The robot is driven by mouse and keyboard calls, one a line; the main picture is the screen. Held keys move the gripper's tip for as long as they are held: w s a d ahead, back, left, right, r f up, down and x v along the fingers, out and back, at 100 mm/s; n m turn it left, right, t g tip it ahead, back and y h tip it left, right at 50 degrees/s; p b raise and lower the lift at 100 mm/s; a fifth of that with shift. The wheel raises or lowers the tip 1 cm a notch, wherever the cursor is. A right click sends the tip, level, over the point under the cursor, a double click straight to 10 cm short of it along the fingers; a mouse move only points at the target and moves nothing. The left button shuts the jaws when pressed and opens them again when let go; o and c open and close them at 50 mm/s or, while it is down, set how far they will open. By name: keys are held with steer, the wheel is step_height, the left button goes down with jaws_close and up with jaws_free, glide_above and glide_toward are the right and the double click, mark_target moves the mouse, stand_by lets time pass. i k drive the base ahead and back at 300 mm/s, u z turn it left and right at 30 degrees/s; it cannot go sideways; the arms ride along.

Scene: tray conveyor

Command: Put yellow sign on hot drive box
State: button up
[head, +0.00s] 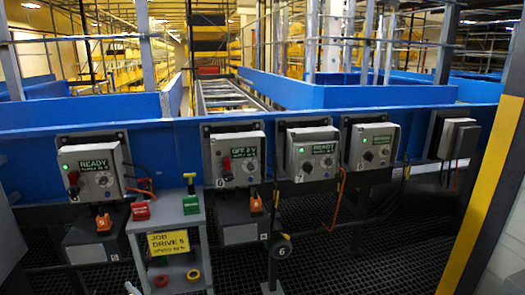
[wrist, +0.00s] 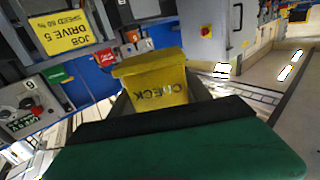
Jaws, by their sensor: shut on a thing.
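The yellow sign (wrist: 155,82), marked CHECK and upside down in the wrist view, is held between the dark fingers of my gripper (wrist: 160,97). The gripper is shut on it, and neither shows in the head view. A box numbered 6 also shows at left in the wrist view (wrist: 60,88). I cannot tell which box is hot.
A grey stand (head: 172,222) before the row holds a green tag (head: 190,205), a red tag (head: 140,211) and a yellow JOB DRIVE 5 card (head: 168,243). A yellow-striped post (head: 480,200) stands at right.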

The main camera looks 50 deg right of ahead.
mark_target(238, 137)
steer(key=z, duration=0.15)
steer(key=k, duration=0.55)
steer(key=z, duration=0.6)
steer(key=i, duration=1.3)
steer(key=u, duration=0.4)
